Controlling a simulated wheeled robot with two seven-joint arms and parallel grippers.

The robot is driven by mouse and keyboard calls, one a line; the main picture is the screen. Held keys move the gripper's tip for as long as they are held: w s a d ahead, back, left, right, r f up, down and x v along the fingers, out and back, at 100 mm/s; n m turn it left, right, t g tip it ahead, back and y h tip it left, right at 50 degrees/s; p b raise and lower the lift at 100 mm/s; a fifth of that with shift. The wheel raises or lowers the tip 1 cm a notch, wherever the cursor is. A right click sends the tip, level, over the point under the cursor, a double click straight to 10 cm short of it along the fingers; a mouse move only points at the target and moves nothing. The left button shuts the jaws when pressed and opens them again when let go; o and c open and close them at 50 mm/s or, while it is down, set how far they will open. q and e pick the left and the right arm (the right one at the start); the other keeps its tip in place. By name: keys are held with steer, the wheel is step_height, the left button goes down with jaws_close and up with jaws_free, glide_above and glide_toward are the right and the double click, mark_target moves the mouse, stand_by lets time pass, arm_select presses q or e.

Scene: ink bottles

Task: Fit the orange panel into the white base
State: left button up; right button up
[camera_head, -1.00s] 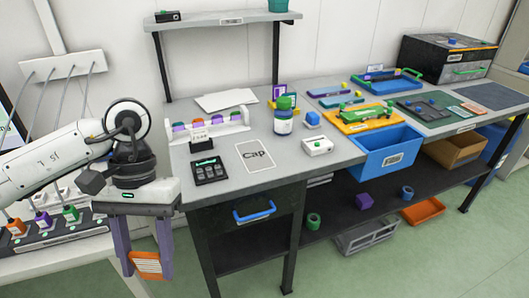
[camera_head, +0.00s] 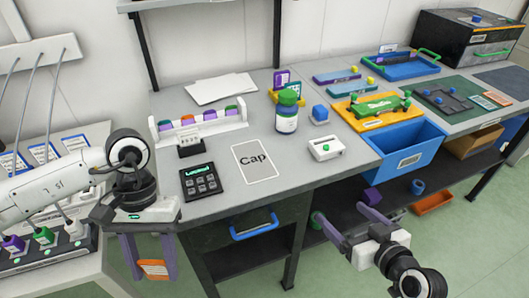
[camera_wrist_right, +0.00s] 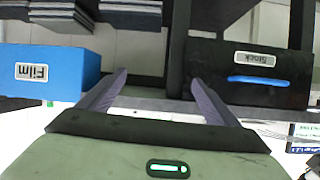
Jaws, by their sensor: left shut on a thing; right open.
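The orange panel (camera_head: 154,268) is a small flat orange piece with pale lines across it. My left gripper (camera_head: 153,271) is shut on it and points down, left of the workbench front, with the panel between its purple fingers. A white block with a green knob (camera_head: 325,149) lies on the bench right of the "Cap" card; I cannot tell whether it is the white base. My right gripper (camera_head: 340,203) is open and empty in front of the bench, low at the right. In the right wrist view its fingers (camera_wrist_right: 158,78) are spread with nothing between them.
The bench (camera_head: 225,215) holds a black keypad (camera_head: 200,182), the "Cap" card (camera_head: 255,161), a green-capped bottle (camera_head: 287,112) and a white rack (camera_head: 197,125). A blue bin (camera_head: 405,150) hangs at the front. A blue-handled drawer (camera_head: 252,227) is below. Another table with bottles stands left.

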steer(key=n+t+y, duration=0.1)
steer(key=t+y, duration=0.1)
glide_toward(332, 150)
steer(key=x, duration=1.2)
steer(key=shift+w, duration=0.35)
arm_select(q)
steer(key=x, duration=0.4)
arm_select(e)
steer(key=c, duration=1)
steer(key=o, duration=1)
steer(key=shift+s, duration=0.1)
